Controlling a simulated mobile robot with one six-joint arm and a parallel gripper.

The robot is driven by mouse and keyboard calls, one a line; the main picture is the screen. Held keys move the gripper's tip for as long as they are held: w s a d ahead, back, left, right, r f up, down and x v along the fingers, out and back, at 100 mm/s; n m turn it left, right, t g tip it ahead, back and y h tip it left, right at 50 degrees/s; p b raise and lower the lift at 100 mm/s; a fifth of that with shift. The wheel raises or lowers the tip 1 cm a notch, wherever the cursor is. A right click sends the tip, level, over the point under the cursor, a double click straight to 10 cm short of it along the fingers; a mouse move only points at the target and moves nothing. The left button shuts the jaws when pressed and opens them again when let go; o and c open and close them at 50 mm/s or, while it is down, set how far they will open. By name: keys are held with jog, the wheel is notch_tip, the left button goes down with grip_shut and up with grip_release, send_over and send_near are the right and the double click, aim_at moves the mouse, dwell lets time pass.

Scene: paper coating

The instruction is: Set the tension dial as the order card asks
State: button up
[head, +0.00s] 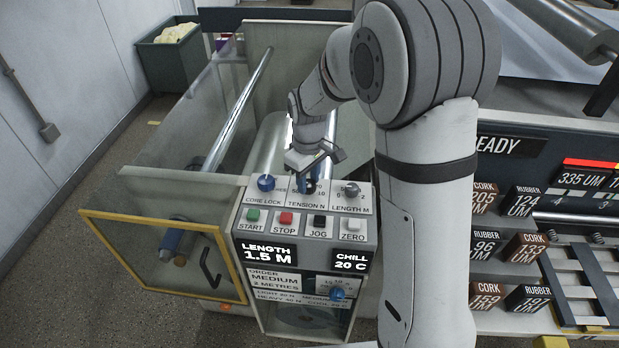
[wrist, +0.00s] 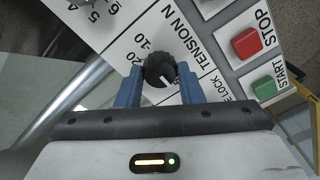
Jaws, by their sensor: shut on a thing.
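The tension dial (wrist: 160,70) is a dark knob with a white pointer mark, above the label TENSION N. My gripper (wrist: 161,84) has its blue fingers closed on both sides of it. In the wrist view the mark points down and slightly right; the numbers 10 and 20 show left of the dial. In the head view my gripper (head: 308,187) comes down over the dial and mostly hides it. The order card (head: 275,280) on the console front reads MEDIUM, 2 METRES. A smaller line lists light 20 N and heavy 40 N; the medium value is unclear.
The core lock knob (head: 266,183) is left of the dial, and the length knob (head: 351,189) right. START (head: 253,215), STOP (head: 286,218), JOG and ZERO buttons sit just below. A yellow-framed clear door (head: 160,222) stands open at left. Displays read LENGTH 1.5 M and CHILL 20 C.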

jog(key=shift+c, duration=1)
jog(key=m+b, duration=0.1)
jog(key=m, duration=0.2)
jog(key=shift+m+b, duration=0.4)
jog(key=m+b, duration=0.1)
jog(key=m, duration=0.3)
jog(key=shift+m+b, duration=0.3)
jog(key=m+b, duration=0.1)
jog(key=m, duration=0.3)
jog(key=m+b, duration=0.1)
jog(key=m, duration=0.4)
jog(key=shift+m, duration=0.3)
